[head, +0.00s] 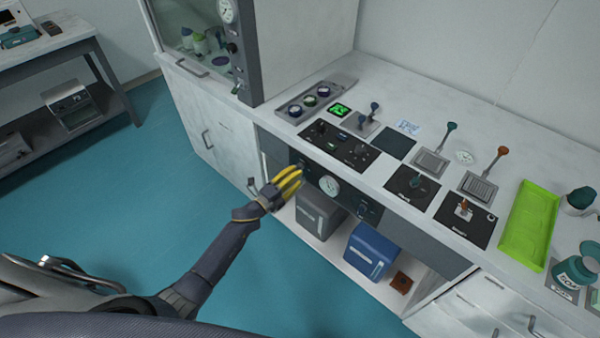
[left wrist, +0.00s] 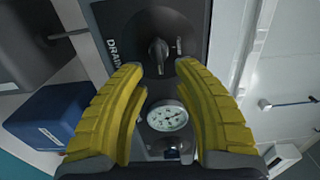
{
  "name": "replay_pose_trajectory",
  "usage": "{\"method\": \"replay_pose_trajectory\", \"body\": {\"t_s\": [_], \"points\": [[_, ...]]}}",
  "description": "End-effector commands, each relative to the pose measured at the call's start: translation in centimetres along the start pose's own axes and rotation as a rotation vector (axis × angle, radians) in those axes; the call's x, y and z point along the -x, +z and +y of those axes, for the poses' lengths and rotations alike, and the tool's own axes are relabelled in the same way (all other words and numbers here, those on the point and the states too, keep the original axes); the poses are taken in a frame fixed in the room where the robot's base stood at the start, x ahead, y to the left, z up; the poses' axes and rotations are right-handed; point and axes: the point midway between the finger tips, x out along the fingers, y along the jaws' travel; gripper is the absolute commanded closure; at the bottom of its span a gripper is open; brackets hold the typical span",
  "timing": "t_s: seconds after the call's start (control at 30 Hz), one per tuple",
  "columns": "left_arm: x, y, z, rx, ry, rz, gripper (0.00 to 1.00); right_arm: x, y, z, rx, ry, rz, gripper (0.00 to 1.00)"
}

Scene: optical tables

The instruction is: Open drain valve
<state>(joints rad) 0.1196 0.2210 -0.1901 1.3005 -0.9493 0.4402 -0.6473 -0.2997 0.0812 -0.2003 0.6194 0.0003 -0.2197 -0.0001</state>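The drain valve is a dark knob with a raised grip (left wrist: 158,55) beside the letters "DRAIN" on a dark front panel. In the left wrist view it sits just beyond and between my left fingertips. In the head view the knob (head: 303,165) shows near the panel's left end, partly covered by my fingers. My left gripper (head: 294,176) has yellow fingers and is close in front of the panel. In the left wrist view its fingers (left wrist: 160,75) are spread apart with nothing held between them. I cannot tell whether a fingertip touches the knob. My right gripper is not in view.
A round gauge (head: 330,185) and another knob (head: 363,210) lie along the same panel. Below stand a grey box (head: 318,212) and a blue box (head: 371,251). The counter above carries switches, levers and a green tray (head: 527,226). The floor at left is clear.

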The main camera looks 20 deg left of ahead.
Motion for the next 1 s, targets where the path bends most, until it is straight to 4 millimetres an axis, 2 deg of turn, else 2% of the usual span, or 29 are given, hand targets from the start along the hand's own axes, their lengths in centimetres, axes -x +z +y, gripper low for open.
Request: {"method": "replay_pose_trajectory", "body": {"t_s": [0.03,0.2,0.5,0.7,1.0], "points": [[1.1,0.0,0.1,-0.002,0.002,0.000,0.71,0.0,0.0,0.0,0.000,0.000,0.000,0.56],[4.1,0.0,0.1,-0.001,0.002,0.000,0.71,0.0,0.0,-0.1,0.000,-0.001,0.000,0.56],[7.8,0.0,0.1,-0.001,0.001,0.000,0.71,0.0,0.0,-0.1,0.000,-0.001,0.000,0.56],[8.7,0.0,0.0,0.000,0.000,0.001,0.71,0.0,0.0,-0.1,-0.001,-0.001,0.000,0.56],[8.8,0.0,0.0,-0.001,-0.001,0.001,0.71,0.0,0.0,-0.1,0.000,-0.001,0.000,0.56]]}}
